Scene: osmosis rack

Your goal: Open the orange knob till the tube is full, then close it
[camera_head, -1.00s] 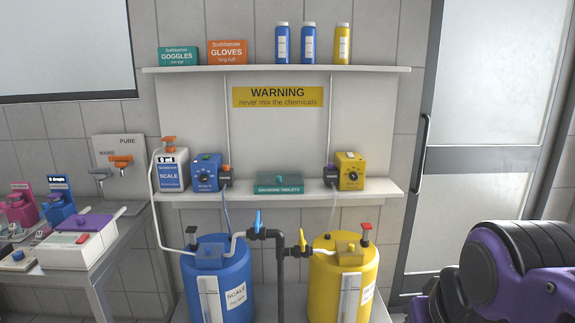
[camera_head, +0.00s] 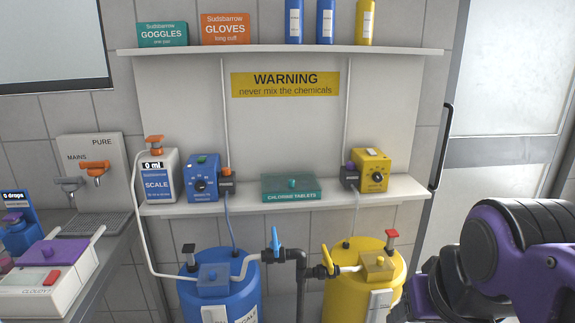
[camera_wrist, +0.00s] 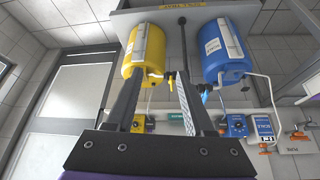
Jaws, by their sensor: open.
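Several orange parts show in the head view, and I cannot tell which is the task's knob. An orange top (camera_head: 154,141) sits on the white SCALE bottle (camera_head: 160,180), whose display reads 0 ml. A small orange knob (camera_head: 225,170) is on the black fitting beside the blue pump (camera_head: 202,178). An orange tap (camera_head: 95,170) is on the PURE panel. A white tube (camera_head: 139,215) runs from the bottle down to the blue drum (camera_head: 225,295); its fill cannot be told. In the wrist view my gripper (camera_wrist: 162,80) is open and empty, away from the knobs.
A yellow pump (camera_head: 372,170) and a chlorine tablets box (camera_head: 291,187) share the lower shelf (camera_head: 340,196). A yellow drum (camera_head: 345,295) and black pipe with valves stand below. A side table with a white device (camera_head: 40,285) is at left; a door is at right.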

